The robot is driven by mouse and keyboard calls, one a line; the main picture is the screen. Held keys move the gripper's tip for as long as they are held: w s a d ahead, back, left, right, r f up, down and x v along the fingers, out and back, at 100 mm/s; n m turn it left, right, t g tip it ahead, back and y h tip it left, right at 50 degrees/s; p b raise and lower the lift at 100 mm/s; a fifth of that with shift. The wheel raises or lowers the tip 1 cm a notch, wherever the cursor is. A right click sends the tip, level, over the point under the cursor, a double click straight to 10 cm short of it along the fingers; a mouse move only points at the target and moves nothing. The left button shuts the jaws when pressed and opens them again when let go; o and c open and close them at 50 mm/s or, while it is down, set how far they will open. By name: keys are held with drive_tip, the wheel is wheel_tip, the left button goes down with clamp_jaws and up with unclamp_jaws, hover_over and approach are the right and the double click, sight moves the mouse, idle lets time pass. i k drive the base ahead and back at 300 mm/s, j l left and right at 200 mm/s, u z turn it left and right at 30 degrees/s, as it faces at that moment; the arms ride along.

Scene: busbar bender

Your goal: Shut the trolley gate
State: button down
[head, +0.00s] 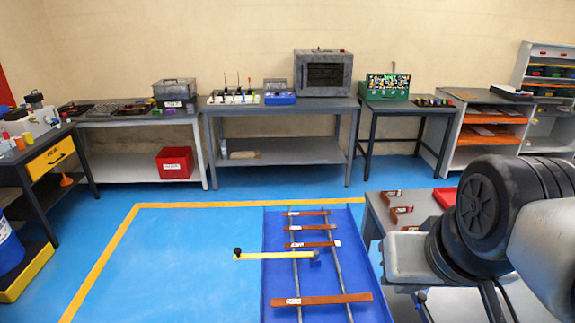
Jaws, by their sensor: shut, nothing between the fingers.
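The trolley (276,277) is a low blue bed with two grey rails running away from me. Several copper-brown bars lie across the rails, some with white labels. The gate appears to be the yellow bar (275,256), with a black knob (238,252) at its left end. Its right end meets a small blue post (316,257) between the rails. The bar lies crosswise, and its knob end sticks out past the trolley's left edge over the floor. My arm fills the right edge, but I cannot make out gripper fingers there.
A grey table (378,212) with brown pieces and a red bin (445,197) stands right of the trolley, partly behind my arm. Workbenches (282,111) line the back wall. A yellow floor line (110,257) borders clear blue floor left of the trolley.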

sight(315, 254)
drive_tip(key=j+z, duration=0.25)
drive_tip(key=j, duration=0.3)
drive_tip(key=j+z, duration=0.25)
drive_tip(key=j, duration=0.3)
drive_tip(key=k+j+z, duration=0.25)
drive_tip(key=j, duration=0.25)
drive_tip(key=j+z, duration=0.25)
drive_tip(key=j, duration=0.3)
